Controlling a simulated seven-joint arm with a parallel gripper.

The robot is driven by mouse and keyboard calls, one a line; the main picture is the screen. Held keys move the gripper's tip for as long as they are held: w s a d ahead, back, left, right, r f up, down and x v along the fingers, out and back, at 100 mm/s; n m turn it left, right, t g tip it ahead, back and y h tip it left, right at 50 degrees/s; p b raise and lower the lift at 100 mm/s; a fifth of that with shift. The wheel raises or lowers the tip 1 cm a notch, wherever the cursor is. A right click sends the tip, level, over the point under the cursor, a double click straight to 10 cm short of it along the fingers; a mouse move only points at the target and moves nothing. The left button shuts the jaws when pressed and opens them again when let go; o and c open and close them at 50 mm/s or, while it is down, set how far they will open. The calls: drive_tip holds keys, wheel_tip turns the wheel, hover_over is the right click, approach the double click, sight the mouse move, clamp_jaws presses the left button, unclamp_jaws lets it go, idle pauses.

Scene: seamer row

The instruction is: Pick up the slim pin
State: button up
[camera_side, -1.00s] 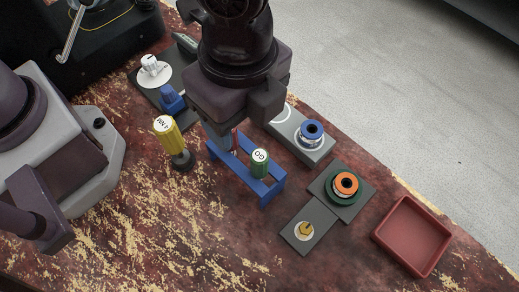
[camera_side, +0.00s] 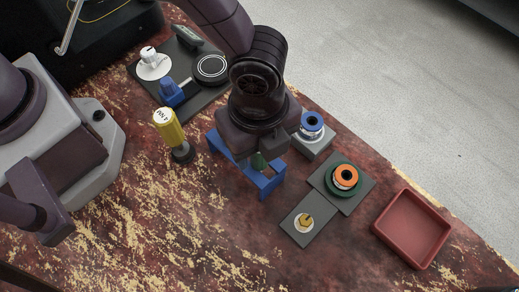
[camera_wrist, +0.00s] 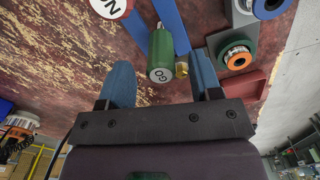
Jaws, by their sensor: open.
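A pin with a green handle marked GO stands in the blue rack (camera_side: 217,143). In the wrist view the green pin (camera_wrist: 161,50) lies between and just beyond the fingertips of my gripper (camera_wrist: 162,72), with its labelled end facing the camera. The open blue fingers stand apart on both sides and do not hold it. In the side view, my gripper (camera_side: 258,150) hangs over the rack and hides most of the green pin (camera_side: 258,162). A second pin with a red, white-faced cap (camera_wrist: 109,5) stands beside it in the wrist view. I cannot tell which pin is slimmer.
A yellow-handled tool (camera_side: 169,128) stands left of the rack. A grey block with a blue ring (camera_side: 311,124) stands close on the right. An orange ring (camera_side: 345,177), a brass piece (camera_side: 305,222) and an empty red tray (camera_side: 410,230) lie further right. The front table is clear.

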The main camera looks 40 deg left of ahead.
wheel_tip(320, 180, down, 3)
drive_tip(key=shift+f, duration=0.15)
drive_tip(key=shift+w, duration=0.1)
drive_tip(key=shift+c, duration=0.4)
drive_tip(key=c, duration=0.9)
drive_tip(key=shift+o, duration=0.2)
